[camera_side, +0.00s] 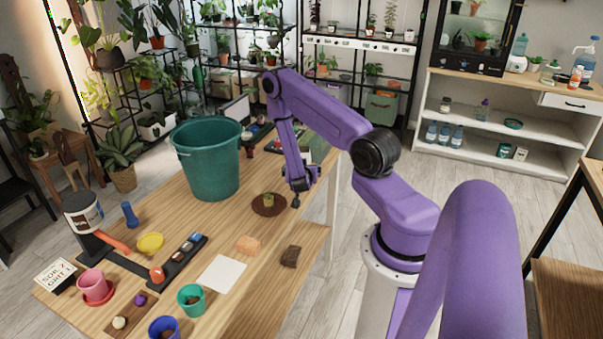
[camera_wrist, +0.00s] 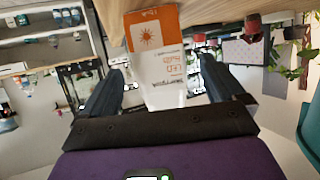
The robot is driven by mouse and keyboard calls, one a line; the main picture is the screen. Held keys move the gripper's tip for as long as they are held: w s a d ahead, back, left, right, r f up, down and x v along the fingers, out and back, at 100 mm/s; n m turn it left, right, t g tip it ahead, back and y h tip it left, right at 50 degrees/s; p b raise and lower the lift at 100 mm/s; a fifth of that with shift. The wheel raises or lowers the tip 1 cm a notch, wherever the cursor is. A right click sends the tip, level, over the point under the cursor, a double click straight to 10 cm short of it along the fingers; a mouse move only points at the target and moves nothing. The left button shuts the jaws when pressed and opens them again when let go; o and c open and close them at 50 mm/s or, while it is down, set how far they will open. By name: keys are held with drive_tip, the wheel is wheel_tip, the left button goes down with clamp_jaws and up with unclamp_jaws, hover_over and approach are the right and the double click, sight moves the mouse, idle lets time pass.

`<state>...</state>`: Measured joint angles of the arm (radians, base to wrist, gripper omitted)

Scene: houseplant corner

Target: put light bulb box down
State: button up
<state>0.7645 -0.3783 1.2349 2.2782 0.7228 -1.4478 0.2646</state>
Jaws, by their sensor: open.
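The light bulb box (camera_wrist: 158,68) is orange and white with a sun mark, and it shows upside down in the wrist view. It is between the two dark fingers of my gripper (camera_wrist: 162,72), which stand apart with a gap on each side of it. The box's orange end meets the wooden surface (camera_wrist: 205,12) at the top of that view. In the side view my gripper (camera_side: 298,188) is low over the table (camera_side: 325,185), right of the teal bucket. I cannot make out the box in the side view.
The teal bucket (camera_side: 205,160) stands left of my gripper. A small pot on a brown saucer (camera_side: 268,207) is close by. Plant shelves stand behind.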

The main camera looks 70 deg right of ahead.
drive_tip(key=v, duration=0.6)
drive_tip(key=shift+a, duration=0.2)
drive_tip(key=w+a+n+t+y, duration=0.1)
drive_tip(key=w+a, duration=0.1)
drive_tip(key=a, duration=0.1)
drive_tip(key=w+a+y, duration=0.2)
drive_tip(key=w+a, duration=0.1)
drive_tip(key=shift+w+a+r+n+t, duration=0.2)
drive_tip(key=shift+w+a+n+t, duration=0.1)
drive_tip(key=shift+n+t, duration=0.1)
drive_tip(key=w+a+r+n+y, duration=0.1)
drive_tip(key=a+r+n+y, duration=0.3)
drive_tip(key=a, duration=0.7)
drive_tip(key=a+r+n+y, duration=0.1)
drive_tip(key=a+n+y, duration=0.4)
drive_tip(key=a, duration=0.6)
drive_tip(key=s+a+r+n+g+y, duration=0.3)
drive_tip(key=s+a+r+n, duration=0.1)
drive_tip(key=s+a, duration=0.25)
drive_tip(key=s+r+n+g+h, duration=0.1)
drive_tip(key=s+r+n, duration=0.4)
drive_tip(key=s, duration=0.4)
drive_tip(key=s+d+r+n+g+h, duration=0.1)
drive_tip(key=s+r+n+g, duration=0.1)
drive_tip(key=s+r+n, duration=0.3)
drive_tip(key=s+n, duration=0.1)
drive_tip(key=s, duration=0.2)
drive_tip(key=shift+s+g, duration=0.3)
drive_tip(key=shift+s, duration=0.1)
